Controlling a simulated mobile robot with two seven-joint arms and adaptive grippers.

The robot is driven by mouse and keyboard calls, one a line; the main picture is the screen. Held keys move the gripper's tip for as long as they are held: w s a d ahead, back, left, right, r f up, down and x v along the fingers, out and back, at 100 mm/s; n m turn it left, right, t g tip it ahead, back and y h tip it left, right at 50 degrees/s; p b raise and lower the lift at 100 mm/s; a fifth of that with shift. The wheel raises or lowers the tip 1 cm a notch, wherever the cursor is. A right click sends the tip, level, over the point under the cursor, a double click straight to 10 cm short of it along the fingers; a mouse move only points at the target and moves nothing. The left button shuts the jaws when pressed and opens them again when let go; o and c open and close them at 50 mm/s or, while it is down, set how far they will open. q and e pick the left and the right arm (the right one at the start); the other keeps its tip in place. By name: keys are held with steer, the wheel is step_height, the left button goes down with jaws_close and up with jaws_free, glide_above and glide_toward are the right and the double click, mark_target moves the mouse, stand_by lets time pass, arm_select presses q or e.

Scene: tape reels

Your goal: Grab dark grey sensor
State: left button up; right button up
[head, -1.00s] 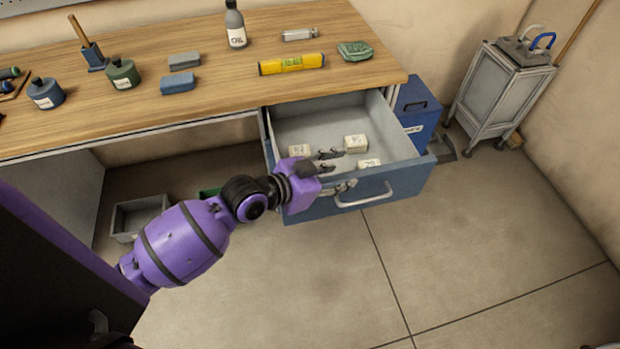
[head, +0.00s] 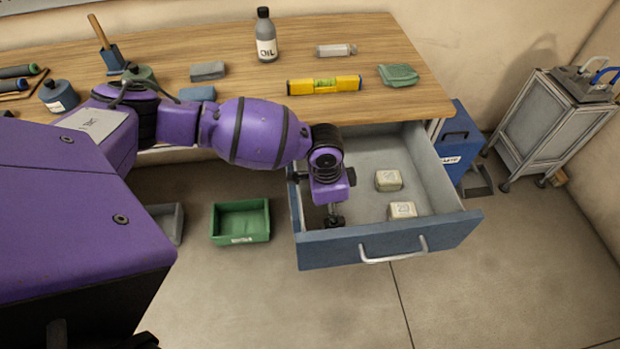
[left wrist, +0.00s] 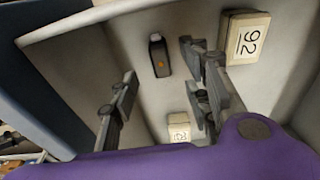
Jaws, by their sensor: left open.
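The dark grey sensor (left wrist: 160,55) is a small dark block with an orange dot and a light end. It lies on the drawer floor in the left wrist view, beyond and between my finger tips, untouched. My arm hides it in the head view. My left gripper (head: 335,216) points down into the front left part of the open drawer (head: 345,248). In the left wrist view the gripper (left wrist: 160,82) is open and empty, with fingers on both sides. My right gripper is not in view.
Two numbered pale blocks (head: 388,180) (head: 402,210) lie in the drawer's right half; one marked 92 (left wrist: 246,38) is close beside my right-hand finger in the wrist view. The drawer walls surround the gripper. A green bin (head: 241,222) stands on the floor left of the drawer.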

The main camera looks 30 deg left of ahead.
arm_select(q)
steer(key=f, duration=0.2)
steer(key=d+f, duration=0.1)
steer(key=f, duration=0.1)
steer(key=w+f, duration=0.1)
steer(key=f, duration=0.2)
steer(key=shift+d, duration=0.15)
jaws_close()
